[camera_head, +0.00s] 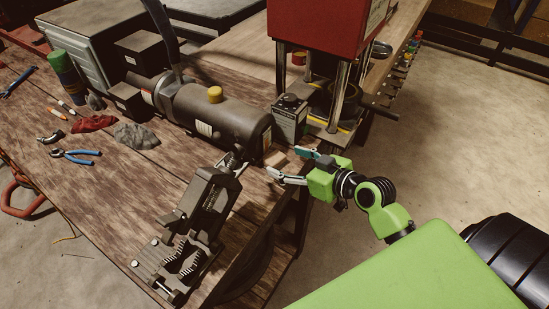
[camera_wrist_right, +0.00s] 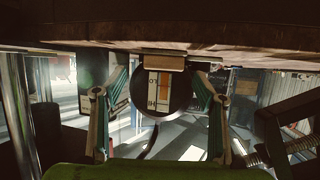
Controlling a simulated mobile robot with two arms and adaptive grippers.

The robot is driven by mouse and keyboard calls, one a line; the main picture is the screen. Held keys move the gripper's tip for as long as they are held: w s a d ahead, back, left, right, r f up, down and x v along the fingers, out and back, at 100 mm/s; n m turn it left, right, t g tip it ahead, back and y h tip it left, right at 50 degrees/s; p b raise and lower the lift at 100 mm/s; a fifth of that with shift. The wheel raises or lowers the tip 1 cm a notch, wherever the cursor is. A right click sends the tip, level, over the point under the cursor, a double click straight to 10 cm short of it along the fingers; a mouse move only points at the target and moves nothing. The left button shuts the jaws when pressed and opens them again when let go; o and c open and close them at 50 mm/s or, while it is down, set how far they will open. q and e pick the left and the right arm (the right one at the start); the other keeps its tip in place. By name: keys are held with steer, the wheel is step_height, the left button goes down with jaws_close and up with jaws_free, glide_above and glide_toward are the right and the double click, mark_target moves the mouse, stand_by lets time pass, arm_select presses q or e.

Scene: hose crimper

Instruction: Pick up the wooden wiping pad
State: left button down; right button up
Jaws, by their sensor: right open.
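The wooden wiping pad (camera_head: 275,158) is a small tan block on the workbench by the end of the dark tank. In the right wrist view, which looks upside down, the pad (camera_wrist_right: 165,63) sits against the bench top between and just beyond my fingertips. My right gripper (camera_head: 283,162) is open, with its fingers pointing left toward the pad and spread either side of it. The right gripper (camera_wrist_right: 160,85) shows nothing between its teal-sided fingers. I cannot tell whether a fingertip touches the pad. My left gripper is in neither view.
A dark cylindrical tank (camera_head: 218,115) lies behind the pad, with a small grey box (camera_head: 289,119) beside it. A metal vise (camera_head: 205,205) stands in front. A red press (camera_head: 325,30) on metal posts rises behind. Pliers (camera_head: 76,156) and rags lie further left.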

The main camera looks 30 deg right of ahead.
mark_target(275, 158)
steer(key=shift+w+a+f+p, duration=0.1)
steer(key=shift+w+a+p, duration=0.15)
steer(key=shift+w+p, duration=0.2)
steer(key=p+x, duration=0.1)
steer(key=x, duration=0.2)
steer(key=shift+w+a+f, duration=0.15)
steer(key=shift+w+a, duration=0.05)
steer(key=shift+a, duration=0.05)
steer(key=shift+w+a+f, duration=0.1)
steer(key=shift+w+f, duration=0.15)
steer(key=shift+w, duration=0.1)
steer(key=c, duration=1.2)
